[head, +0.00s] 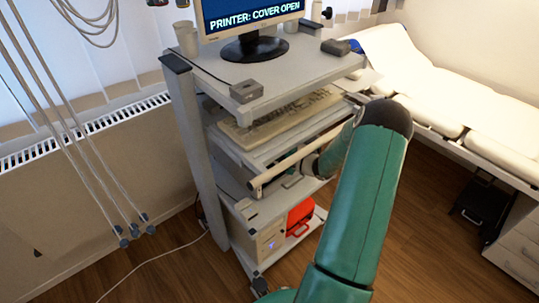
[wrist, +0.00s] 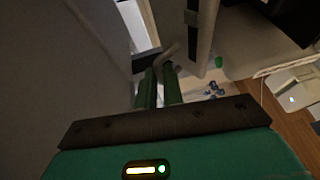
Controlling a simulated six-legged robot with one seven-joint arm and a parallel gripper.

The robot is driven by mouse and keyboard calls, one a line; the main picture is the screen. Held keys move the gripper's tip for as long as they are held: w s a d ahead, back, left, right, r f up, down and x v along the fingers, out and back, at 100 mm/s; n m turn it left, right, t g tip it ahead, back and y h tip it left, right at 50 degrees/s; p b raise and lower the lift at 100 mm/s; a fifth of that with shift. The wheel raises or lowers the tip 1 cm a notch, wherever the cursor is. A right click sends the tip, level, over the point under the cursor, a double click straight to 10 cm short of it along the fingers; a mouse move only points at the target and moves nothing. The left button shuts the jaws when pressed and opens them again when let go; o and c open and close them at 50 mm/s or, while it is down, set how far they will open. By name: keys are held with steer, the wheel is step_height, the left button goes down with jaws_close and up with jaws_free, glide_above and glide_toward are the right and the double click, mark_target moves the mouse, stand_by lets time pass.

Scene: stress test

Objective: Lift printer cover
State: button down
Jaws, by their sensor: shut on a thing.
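The printer sits on the cart shelf below the keyboard, mostly hidden behind a pale front rail and my arm. A light, flat surface under the keyboard, which looks like the printer cover (head: 262,155), shows above the rail. My gripper reaches in at the front of this shelf; my arm hides most of it in the head view. In the wrist view, the two green fingers of my gripper (wrist: 159,88) are close together on a thin, bent, pale piece, seemingly part of the cover. The wrist view is dark, so the exact hold is unclear.
The monitor (head: 250,18) on the cart top reads "PRINTER: COVER OPEN". A keyboard (head: 285,115) lies on the shelf above. The pale rail (head: 300,160) crosses the cart front. A red case (head: 300,216) sits below.

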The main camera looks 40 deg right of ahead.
steer(key=shift+r, duration=0.15)
steer(key=c, duration=1.5)
jaws_free()
steer(key=shift+s, duration=0.2)
steer(key=shift+c, duration=0.2)
steer(key=v, duration=1.3)
steer(key=shift+s, duration=0.25)
steer(key=shift+d, duration=0.15)
